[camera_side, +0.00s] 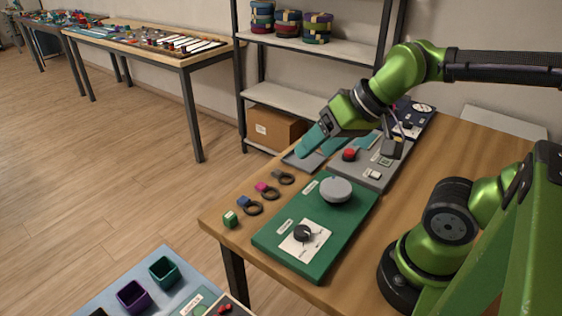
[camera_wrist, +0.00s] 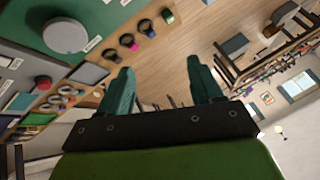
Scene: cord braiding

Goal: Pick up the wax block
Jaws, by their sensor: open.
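A small green block (camera_side: 230,219) with a pale face sits at the near left corner of the wooden table; it is the only loose block I see there, and I cannot tell for sure that it is wax. It also shows near the top of the wrist view (camera_wrist: 167,16). My gripper (camera_side: 306,150) is raised over the far part of the table, well apart from the block. In the wrist view its two teal fingers (camera_wrist: 162,76) are spread with nothing between them.
Three dark rings with coloured tabs (camera_side: 268,192) lie in a row beside the block. A green board (camera_side: 274,241) with a grey disc and a black knob lies to their right. A grey panel (camera_side: 371,177) with a red button is beyond. Coloured bins (camera_side: 164,272) stand lower left.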

